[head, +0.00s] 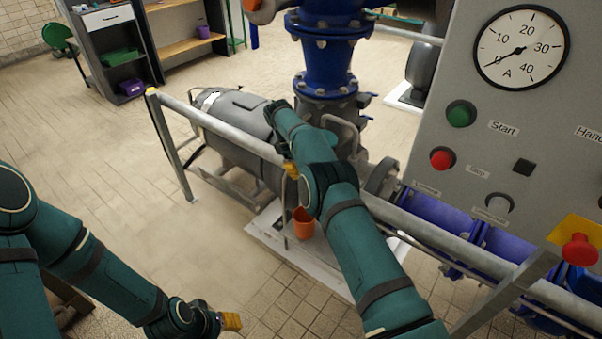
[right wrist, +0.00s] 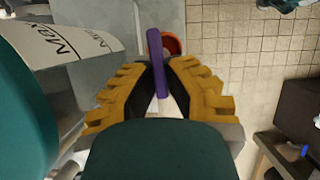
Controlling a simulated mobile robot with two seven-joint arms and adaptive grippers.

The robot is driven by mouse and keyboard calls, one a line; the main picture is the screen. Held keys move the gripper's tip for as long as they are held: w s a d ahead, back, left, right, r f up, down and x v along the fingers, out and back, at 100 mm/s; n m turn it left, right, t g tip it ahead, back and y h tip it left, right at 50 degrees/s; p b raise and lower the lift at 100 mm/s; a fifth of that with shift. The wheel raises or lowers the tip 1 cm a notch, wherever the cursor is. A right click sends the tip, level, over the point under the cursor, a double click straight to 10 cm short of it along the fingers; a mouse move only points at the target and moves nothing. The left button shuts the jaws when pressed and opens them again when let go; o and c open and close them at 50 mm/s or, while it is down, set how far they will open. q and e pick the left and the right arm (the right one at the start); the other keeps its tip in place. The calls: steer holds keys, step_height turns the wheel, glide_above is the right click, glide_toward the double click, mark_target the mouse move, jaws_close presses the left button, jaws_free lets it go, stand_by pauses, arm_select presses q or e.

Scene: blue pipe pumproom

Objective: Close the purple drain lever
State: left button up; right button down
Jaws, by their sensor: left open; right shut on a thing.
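The purple drain lever (right wrist: 157,62) stands between the yellow fingers of my right gripper (right wrist: 158,82) in the right wrist view. In the head view my right arm hides the lever; a yellow bit of the right gripper (head: 290,168) shows beside the arm. My left gripper (head: 230,321) is low at the bottom of the head view, open and empty, away from the pump.
A grey rail (head: 215,122) runs before the pump motor (head: 240,115). A control panel (head: 490,125) stands at right.

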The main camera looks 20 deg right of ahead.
steer(key=shift+f, duration=0.15)
stand_by(0.5)
steer(key=c, duration=1)
jaws_free()
steer(key=shift+r, duration=0.2)
